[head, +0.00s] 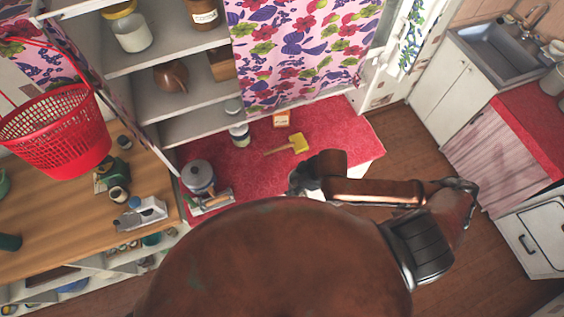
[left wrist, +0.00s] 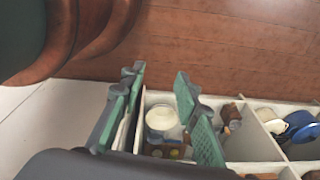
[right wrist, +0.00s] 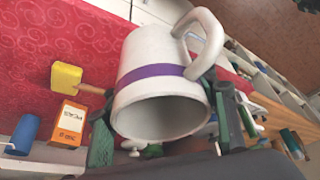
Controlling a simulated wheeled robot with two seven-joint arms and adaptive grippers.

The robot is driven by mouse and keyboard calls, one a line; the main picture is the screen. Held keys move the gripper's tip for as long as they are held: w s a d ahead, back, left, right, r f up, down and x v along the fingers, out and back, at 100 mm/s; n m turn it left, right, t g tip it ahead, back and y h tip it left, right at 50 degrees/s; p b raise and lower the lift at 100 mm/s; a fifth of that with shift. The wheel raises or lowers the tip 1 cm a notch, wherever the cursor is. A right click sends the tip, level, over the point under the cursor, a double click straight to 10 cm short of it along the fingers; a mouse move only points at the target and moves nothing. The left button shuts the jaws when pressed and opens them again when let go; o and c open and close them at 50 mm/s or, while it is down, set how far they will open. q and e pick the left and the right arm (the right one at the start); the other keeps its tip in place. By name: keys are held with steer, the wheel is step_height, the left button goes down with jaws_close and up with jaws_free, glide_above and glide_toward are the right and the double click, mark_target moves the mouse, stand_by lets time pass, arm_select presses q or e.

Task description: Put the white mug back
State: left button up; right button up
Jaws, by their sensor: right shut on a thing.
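The white mug (right wrist: 150,50) with a purple band fills the middle of the right wrist view. Its handle points up and right, and its open mouth faces the camera. My right gripper (right wrist: 163,115) is shut on it, with one finger on each side. In the head view my right gripper (head: 308,181) is over the front edge of the red cloth, and the mug there is mostly hidden by the arm. My left gripper (left wrist: 160,76) is open and empty above shelf compartments, apart from a white round container (left wrist: 162,118) seen between its fingers.
The red cloth counter (head: 335,135) bears a yellow block-headed tool (head: 299,143), an orange box (head: 281,118) and a grey pot (head: 199,178). A blue mug (right wrist: 24,132) shows in the right wrist view. A red basket (head: 58,135) hangs left. Shelves (head: 165,105) stand behind. Bare cloth lies right of the tool.

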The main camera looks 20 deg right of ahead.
steer(key=w+a+f+b, duration=0.1)
steer(key=w+f+b, duration=0.1)
steer(key=w+b, duration=0.1)
steer(key=w+f+b, duration=0.3)
steer(key=w+b, duration=0.1)
steer(key=w, duration=0.1)
steer(key=w+a+f+b, duration=0.1)
steer(key=w+f+b, duration=0.2)
steer(key=w+b, duration=0.1)
steer(key=shift+w+a+f, duration=0.2)
steer(key=shift+a+f, duration=0.05)
steer(key=shift+a, duration=0.1)
steer(key=shift+w+a+f, duration=0.1)
steer(key=shift+w+f, duration=0.4)
steer(key=shift+f, duration=1.7)
steer(key=shift+f, duration=0.15)
steer(key=o, duration=1.6)
steer(key=shift+c, duration=0.2)
